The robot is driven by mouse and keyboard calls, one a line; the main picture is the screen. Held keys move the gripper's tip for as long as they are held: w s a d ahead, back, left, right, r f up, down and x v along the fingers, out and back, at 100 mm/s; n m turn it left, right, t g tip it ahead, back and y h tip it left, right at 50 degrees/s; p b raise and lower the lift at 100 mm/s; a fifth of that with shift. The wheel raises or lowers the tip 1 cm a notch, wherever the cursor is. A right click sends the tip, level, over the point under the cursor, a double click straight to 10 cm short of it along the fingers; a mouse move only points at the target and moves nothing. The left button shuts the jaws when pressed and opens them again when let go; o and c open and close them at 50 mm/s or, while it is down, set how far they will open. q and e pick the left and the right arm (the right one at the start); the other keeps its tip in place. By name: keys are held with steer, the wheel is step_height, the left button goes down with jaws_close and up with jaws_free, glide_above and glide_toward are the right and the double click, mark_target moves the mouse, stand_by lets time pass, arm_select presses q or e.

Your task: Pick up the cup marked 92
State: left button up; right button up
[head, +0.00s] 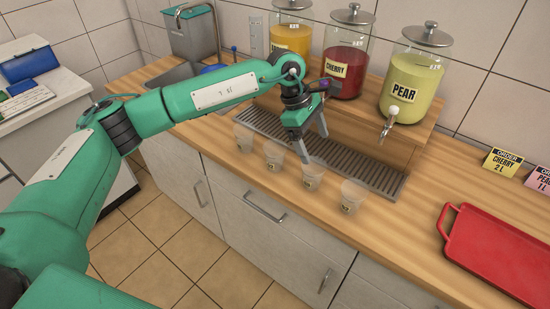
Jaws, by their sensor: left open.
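Several small clear cups stand in a row along the counter's front edge, each with a small label too small to read, so I cannot tell which is marked 92. From left to right they are the first cup (243,140), the second cup (273,157), the third cup (312,178) and the fourth cup (351,198). My left gripper (314,149) is open and empty, pointing down. Its fingertips appear just above and behind the third cup, near its rim; I cannot tell whether they touch. My right gripper is not in view.
A metal drip grate (350,172) lies behind the cups. On a wooden shelf stand an orange dispenser (290,38), a cherry dispenser (345,65) and a pear dispenser (408,95) with a tap. A red tray (495,252) and order cards (502,163) are at right. A sink is at left.

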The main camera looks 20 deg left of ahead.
arm_select(q)
steer(key=w+a+r+y, duration=0.2)
steer(key=a, duration=0.4)
steer(key=w+a+r+y, duration=0.2)
steer(key=a+y, duration=0.1)
steer(key=a, duration=0.2)
steer(key=p, duration=0.2)
glide_toward(275, 148)
steer(key=s+f, duration=0.2)
steer(key=s, duration=0.2)
steer(key=shift+t, duration=0.3)
steer(key=f+p, duration=0.2)
steer(key=f, duration=0.1)
steer(key=w+f+p, duration=0.1)
steer(key=f, duration=0.1)
steer(key=shift+d, duration=0.2)
steer(key=shift+f, duration=0.35)
steer(key=c, duration=1)
